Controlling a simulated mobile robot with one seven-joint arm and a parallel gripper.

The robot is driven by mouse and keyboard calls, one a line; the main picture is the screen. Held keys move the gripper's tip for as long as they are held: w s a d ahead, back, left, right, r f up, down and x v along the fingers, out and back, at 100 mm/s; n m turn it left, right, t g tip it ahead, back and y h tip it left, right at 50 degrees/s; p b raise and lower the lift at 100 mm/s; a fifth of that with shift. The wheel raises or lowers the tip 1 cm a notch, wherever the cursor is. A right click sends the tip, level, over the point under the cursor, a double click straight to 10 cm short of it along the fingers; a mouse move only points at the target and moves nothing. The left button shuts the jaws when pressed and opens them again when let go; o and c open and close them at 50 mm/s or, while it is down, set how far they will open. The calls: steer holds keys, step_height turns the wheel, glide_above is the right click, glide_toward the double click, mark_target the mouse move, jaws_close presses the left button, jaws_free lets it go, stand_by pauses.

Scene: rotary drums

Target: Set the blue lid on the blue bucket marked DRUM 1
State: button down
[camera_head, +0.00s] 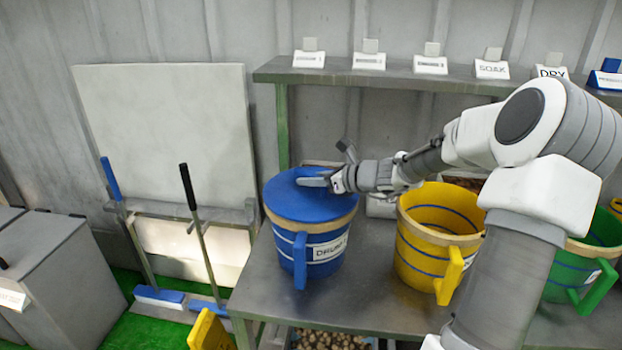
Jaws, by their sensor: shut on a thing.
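The blue bucket marked DRUM 1 (325,262) stands upright at the left end of the metal table, its label facing front and partly readable. The round blue lid (295,203) lies over the bucket's mouth, with the pale wooden rim showing below its front edge. I cannot tell whether it rests flush all round. My gripper (318,181) reaches in from the right, low over the lid's top, and is shut on the lid. The gripped part is hidden by the fingers.
A yellow bucket (415,262) stands open to the right, and a green bucket (575,290) beyond it, partly behind my arm. A shelf (262,76) with several label cards runs behind. Brushes (160,296) and a white board (165,130) are at left. Bare table (265,295) lies in front.

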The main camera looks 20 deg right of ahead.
steer(key=shift+f, duration=0.25)
steer(key=c, duration=0.6)
jaws_free()
steer(key=p+v, duration=0.2)
steer(key=v, duration=1.5)
steer(key=shift+s+r, duration=0.15)
steer(key=shift+s, duration=0.05)
